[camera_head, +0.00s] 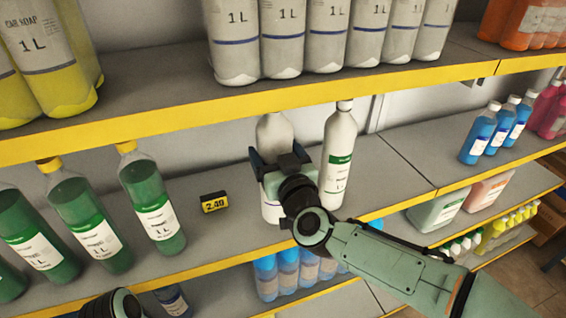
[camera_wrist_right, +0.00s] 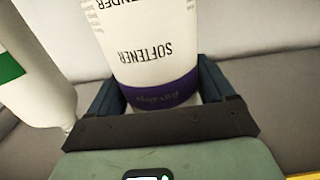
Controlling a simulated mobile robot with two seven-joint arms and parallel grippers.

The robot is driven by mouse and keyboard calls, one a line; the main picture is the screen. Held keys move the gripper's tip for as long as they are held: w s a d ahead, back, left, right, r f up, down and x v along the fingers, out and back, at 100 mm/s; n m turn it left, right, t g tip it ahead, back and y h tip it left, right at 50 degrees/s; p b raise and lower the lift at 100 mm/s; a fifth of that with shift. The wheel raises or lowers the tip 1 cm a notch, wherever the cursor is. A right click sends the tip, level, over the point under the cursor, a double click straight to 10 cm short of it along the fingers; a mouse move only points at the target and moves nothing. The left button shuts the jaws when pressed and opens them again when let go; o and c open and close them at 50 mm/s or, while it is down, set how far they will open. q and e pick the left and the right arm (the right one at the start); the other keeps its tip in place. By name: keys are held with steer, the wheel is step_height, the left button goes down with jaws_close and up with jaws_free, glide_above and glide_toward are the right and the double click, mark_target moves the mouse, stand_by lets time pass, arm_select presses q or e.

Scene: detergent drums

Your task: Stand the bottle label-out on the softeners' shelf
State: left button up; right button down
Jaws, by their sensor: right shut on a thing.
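The white softener bottle (camera_head: 273,130) is upright at the middle shelf (camera_head: 390,190), close to its front edge. My right gripper (camera_head: 283,165) is shut around it from the front, hiding its middle in the head view. In the right wrist view the fingers (camera_wrist_right: 160,105) flank the bottle (camera_wrist_right: 145,60). Its printed side, with "SOFTENER" upside down in that picture and a purple band, faces the wrist. I cannot tell whether its base touches the shelf. A white bottle with a green label (camera_head: 340,155) stands close on its right. My left gripper is out of view.
Green bottles (camera_head: 152,200) stand farther left, blue ones (camera_head: 480,135) to the right. Large 1 L bottles (camera_head: 305,40) stand on the upper shelf, whose yellow edge (camera_head: 200,115) is overhead. Bare shelf lies right of the green-label bottle.

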steer(key=shift+w+a+r, duration=0.15)
steer(key=shift+w+a, duration=0.1)
steer(key=shift+w, duration=0.35)
steer(key=shift+f+b, duration=0.5)
steer(key=shift+f, duration=1.3)
steer(key=shift+f, duration=0.1)
jaws_free()
steer(key=shift+f, duration=0.15)
steer(key=b+v, duration=0.2)
steer(key=v, duration=1)
